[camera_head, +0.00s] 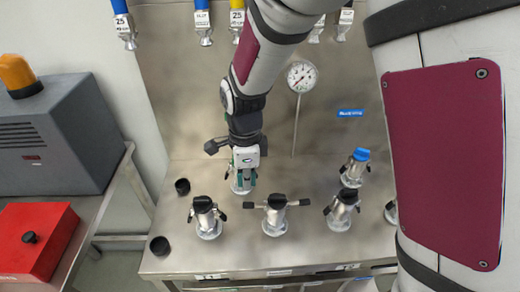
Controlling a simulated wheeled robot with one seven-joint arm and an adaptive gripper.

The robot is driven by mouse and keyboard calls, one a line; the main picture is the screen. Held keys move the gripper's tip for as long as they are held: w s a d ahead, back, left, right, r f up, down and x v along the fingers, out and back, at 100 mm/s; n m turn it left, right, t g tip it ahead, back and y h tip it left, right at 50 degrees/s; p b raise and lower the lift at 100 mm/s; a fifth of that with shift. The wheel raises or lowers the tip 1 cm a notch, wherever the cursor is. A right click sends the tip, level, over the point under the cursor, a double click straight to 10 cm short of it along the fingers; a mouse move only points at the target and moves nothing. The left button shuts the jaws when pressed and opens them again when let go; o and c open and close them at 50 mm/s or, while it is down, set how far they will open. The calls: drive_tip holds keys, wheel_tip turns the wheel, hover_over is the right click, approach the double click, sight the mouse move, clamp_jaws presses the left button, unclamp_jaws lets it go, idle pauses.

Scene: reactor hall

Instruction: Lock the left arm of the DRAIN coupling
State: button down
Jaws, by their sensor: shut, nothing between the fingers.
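Several silver couplings with black lever arms stand on the steel bench. No DRAIN label is readable, so I cannot tell which one is the DRAIN coupling. The front-middle coupling (274,216) has both arms stretched out sideways. The front-left coupling (207,217) and front-right coupling (341,211) have their arms folded down. The back-right coupling (353,172) carries a blue cap. My gripper (245,187) is shut and empty, pointing down behind the gap between the front-left and front-middle couplings. It hides most of another coupling (234,188) at the back.
Two black caps (160,246) (182,187) lie on the bench at left. A pressure gauge (301,76) on a thin stem stands behind. Hoses with fittings (203,24) hang above. A grey machine (62,135) and a red box (38,240) stand at left.

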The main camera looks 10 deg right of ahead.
sight(246, 205)
drive_tip(key=shift+w+d+f+m, duration=0.15)
drive_tip(key=shift+f+m, duration=0.25)
drive_tip(key=shift+f, duration=0.55)
drive_tip(key=shift+f+b, duration=2.55)
drive_tip(key=shift+f, duration=0.45)
drive_tip(key=shift+f+b, duration=1.25)
drive_tip(key=shift+b, duration=0.1)
drive_tip(key=shift+d+f, duration=0.2)
drive_tip(key=shift+f, duration=0.6)
drive_tip(key=shift+a+r+p, duration=0.6)
drive_tip(key=shift+p, duration=0.05)
wheel_tip(246, 205, up, 6)
drive_tip(key=p, duration=0.5)
drive_tip(key=shift+f, duration=0.1)
